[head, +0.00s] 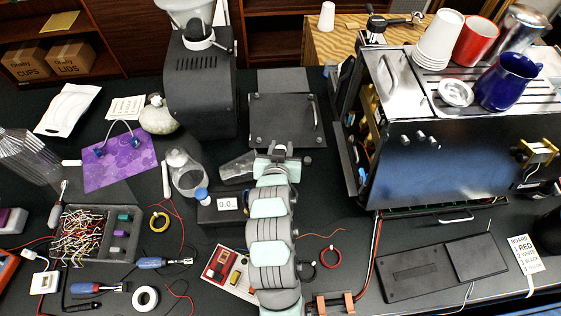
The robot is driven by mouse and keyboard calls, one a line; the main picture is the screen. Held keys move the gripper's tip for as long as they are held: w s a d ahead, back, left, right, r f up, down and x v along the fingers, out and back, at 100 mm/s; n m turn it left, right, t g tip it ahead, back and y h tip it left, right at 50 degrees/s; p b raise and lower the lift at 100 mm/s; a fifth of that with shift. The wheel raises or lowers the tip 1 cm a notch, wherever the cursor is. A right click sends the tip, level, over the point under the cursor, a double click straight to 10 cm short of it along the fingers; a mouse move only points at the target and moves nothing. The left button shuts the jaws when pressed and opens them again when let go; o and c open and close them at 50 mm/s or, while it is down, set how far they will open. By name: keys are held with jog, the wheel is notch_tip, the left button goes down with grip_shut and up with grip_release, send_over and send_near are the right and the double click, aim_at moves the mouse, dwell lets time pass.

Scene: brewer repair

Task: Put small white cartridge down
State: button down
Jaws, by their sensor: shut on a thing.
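My arm reaches up from the bottom middle of the head view. My gripper (281,152) is at its far end, over the dark worktop just below a black square panel. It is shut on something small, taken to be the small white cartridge. The wrist hides most of the fingers and nearly all of the held thing, so I cannot tell whether it touches the surface.
The brewer (450,130) with its cups stands right, and a black grinder (200,85) stands upper left. A clear bottle (187,172), a small scale (222,207) and a black panel (284,121) lie near my gripper. A parts tray (97,232) and tools fill the left.

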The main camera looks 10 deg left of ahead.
notch_tip(320, 180, down, 8)
jog(key=shift+r, duration=0.2)
jog(key=shift+f, duration=0.1)
jog(key=c, duration=1.3)
grip_release()
jog(key=shift+c, duration=0.2)
